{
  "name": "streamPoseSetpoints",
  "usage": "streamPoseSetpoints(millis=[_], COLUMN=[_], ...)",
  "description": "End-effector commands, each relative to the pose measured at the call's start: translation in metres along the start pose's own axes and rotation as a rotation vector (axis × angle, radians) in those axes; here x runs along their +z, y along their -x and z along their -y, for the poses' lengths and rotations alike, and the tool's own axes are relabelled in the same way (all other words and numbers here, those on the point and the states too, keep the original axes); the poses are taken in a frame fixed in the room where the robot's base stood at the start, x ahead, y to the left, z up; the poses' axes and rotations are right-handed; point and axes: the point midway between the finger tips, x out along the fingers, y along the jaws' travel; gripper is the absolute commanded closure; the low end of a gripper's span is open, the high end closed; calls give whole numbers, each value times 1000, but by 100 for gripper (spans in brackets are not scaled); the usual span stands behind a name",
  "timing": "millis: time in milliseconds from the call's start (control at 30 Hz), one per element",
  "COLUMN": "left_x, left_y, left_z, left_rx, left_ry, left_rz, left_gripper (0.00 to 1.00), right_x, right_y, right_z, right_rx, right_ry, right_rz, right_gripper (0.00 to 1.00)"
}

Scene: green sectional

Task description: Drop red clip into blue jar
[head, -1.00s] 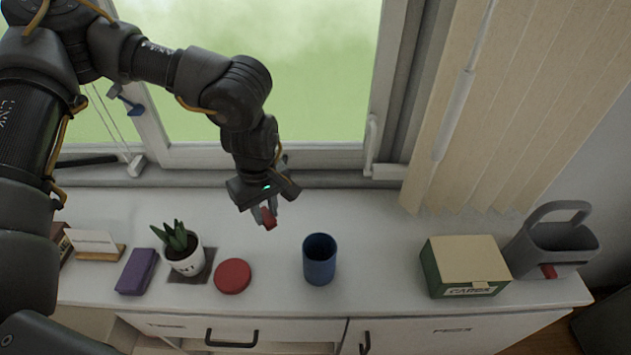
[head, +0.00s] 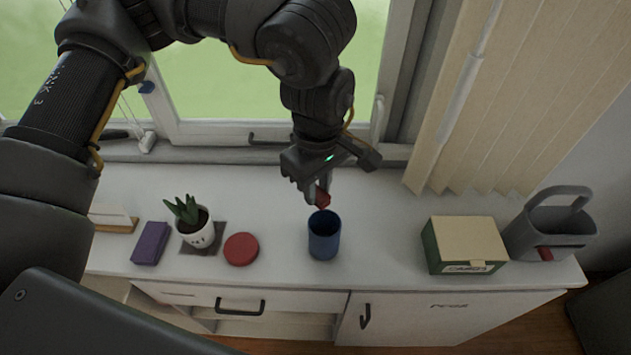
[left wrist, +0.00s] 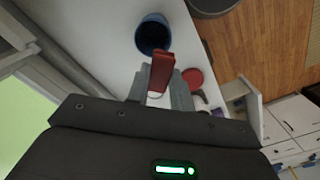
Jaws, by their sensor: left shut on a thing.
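The blue jar (head: 324,240) stands upright on the white cabinet top, its mouth open upward. It also shows in the left wrist view (left wrist: 153,34), just beyond the clip. My left gripper (head: 317,196) is shut on the red clip (head: 322,198) and holds it above the jar's far rim in the head view. In the left wrist view the red clip (left wrist: 161,72) sticks out from between the fingers (left wrist: 160,88) toward the jar. The clip is apart from the jar's inside as far as I can see. My right gripper is not in view.
A round red lid-like disc (head: 241,249), a potted plant (head: 197,232) and a purple box (head: 151,243) stand left of the jar. The window is behind.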

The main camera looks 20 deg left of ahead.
Motion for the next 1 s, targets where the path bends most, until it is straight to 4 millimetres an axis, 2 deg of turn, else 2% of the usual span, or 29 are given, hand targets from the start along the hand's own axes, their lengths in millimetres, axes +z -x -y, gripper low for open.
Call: streamPoseSetpoints(millis=[33, 300, 633, 667, 800, 833, 1000], left_x=[0, 0, 0, 0, 0, 0, 0], left_y=[-11, -39, -41, -41, -41, -41, -41], left_z=[0, 0, 0, 0, 0, 0, 0], left_rx=[-1, 0, 0, 0, 0, 0, 0], left_ry=[0, 0, -1, -1, -1, -1, 0], left_rz=[0, 0, 0, 0, 0, 0, 0], left_gripper=[99, 99, 99, 75, 57, 53, 52], right_x=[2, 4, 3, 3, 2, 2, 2], right_y=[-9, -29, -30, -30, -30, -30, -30], right_z=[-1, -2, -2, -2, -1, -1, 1], right_rx=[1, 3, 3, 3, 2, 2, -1], right_ry=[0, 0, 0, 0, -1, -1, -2], right_rz=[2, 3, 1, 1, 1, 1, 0], right_gripper=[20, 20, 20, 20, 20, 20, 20])
